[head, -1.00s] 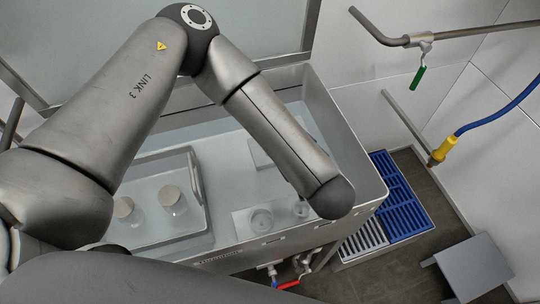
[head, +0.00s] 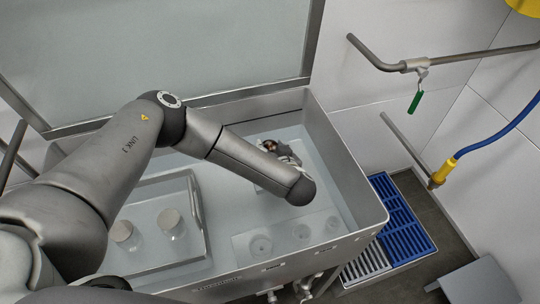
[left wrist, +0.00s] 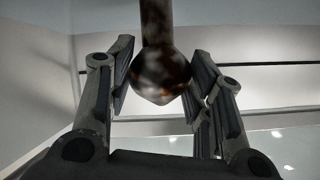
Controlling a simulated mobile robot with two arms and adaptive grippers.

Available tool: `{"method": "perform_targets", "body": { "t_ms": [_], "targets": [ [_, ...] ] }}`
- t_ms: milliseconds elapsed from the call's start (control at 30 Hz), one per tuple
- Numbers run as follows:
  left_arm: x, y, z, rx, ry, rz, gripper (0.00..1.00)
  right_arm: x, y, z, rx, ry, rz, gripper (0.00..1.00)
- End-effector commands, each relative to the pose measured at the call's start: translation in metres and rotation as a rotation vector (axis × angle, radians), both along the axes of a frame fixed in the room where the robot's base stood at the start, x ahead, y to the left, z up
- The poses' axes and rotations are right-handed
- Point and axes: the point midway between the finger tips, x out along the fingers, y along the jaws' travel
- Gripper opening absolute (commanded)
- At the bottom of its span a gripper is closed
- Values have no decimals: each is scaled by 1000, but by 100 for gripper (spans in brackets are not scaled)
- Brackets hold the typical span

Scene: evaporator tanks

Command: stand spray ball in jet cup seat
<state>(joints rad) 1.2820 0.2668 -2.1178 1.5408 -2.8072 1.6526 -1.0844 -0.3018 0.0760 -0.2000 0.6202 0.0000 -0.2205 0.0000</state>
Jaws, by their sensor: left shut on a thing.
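The spray ball (left wrist: 160,78) is a dark, mottled ball on a stem, seen between the fingers in the left wrist view. My left gripper (left wrist: 157,82) is shut on it. In the head view my left gripper (head: 284,155) shows partly beyond my forearm, over the back right of the tank, with a dark brownish end of the ball beside it. A pale seat plate (head: 283,247) with several round cups lies at the tank's front right, nearer than the gripper. I cannot tell which cup is the jet cup seat (head: 261,245). My right gripper is not in view.
A tray (head: 202,232) with two lidded jars (head: 171,223) stands in the tank's left part. The tank's right wall (head: 345,165) rises beside my arm. A green-handled valve (head: 416,101) and a blue hose (head: 500,132) are outside at right.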

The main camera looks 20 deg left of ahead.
Motion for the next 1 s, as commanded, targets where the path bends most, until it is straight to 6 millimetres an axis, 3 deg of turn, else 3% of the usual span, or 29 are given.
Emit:
{"method": "perform_targets", "body": {
  "t_ms": [167, 400, 833, 867, 1000],
  "targets": [
    [6, 4, -8, 1, -2, 0, 18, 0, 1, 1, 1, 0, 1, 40],
    [8, 5, -38, 1, -1, -2, 18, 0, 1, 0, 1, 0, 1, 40],
    [8, 5, -45, 0, -2, -1, 18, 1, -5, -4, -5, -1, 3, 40],
    [7, 5, -45, 0, -1, -1, 49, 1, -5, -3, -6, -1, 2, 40],
    [7, 5, -44, -1, 0, -1, 67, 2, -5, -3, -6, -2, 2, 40]
  ]
}}
